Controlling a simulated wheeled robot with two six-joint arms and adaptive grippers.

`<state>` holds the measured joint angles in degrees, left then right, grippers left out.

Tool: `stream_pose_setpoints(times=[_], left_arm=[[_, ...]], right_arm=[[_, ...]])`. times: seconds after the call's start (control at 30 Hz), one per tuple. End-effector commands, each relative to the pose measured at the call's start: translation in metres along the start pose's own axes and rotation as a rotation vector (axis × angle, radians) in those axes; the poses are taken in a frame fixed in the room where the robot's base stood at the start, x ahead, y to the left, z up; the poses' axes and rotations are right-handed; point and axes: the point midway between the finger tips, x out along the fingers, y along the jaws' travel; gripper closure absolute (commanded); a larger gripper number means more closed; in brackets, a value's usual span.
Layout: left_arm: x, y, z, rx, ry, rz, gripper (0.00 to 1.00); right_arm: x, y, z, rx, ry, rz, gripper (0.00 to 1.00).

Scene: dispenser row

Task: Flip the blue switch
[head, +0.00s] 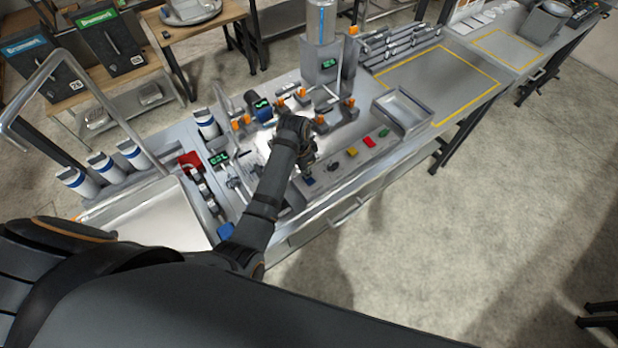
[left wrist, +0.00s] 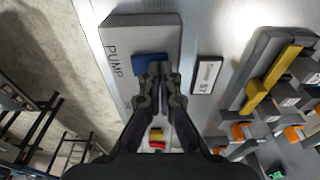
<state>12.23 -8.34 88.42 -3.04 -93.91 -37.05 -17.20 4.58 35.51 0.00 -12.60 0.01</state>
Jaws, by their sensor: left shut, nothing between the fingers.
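The blue switch (left wrist: 145,64) sits on a grey box (left wrist: 125,35) marked PUMP in the left wrist view. In the head view the blue switch (head: 309,181) is a small blue patch at the front of the bench. My left gripper (head: 307,172) points down over it in the head view. In the left wrist view the shut, empty fingertips (left wrist: 158,72) are right at the switch and cover part of it. I cannot tell whether they touch it. The right gripper is not in view.
Yellow (head: 352,152), red (head: 369,142) and green (head: 383,132) controls line the bench front. A grey tray (head: 403,110) stands to their right. Orange-tipped fittings (head: 320,119) and blue-and-white canisters (head: 130,153) crowd the bench behind and left. A small label plate (left wrist: 207,75) is beside the pump box.

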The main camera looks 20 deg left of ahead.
Motion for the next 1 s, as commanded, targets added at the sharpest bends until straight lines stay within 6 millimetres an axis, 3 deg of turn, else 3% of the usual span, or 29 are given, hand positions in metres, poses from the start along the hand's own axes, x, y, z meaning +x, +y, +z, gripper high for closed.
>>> stream_pose_setpoints(times=[0.23, 0.63, 1.0], left_arm=[[-0.027, 0.000, -0.004, 0.000, 0.002, -0.001, 1.00], [-0.060, 0.000, -0.010, 0.000, 0.003, -0.001, 1.00], [-0.068, 0.000, -0.011, 0.000, 0.001, 0.000, 1.00]], right_arm=[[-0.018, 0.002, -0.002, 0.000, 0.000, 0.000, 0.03], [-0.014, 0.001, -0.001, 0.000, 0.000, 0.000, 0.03], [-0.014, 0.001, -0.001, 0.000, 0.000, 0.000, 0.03]])
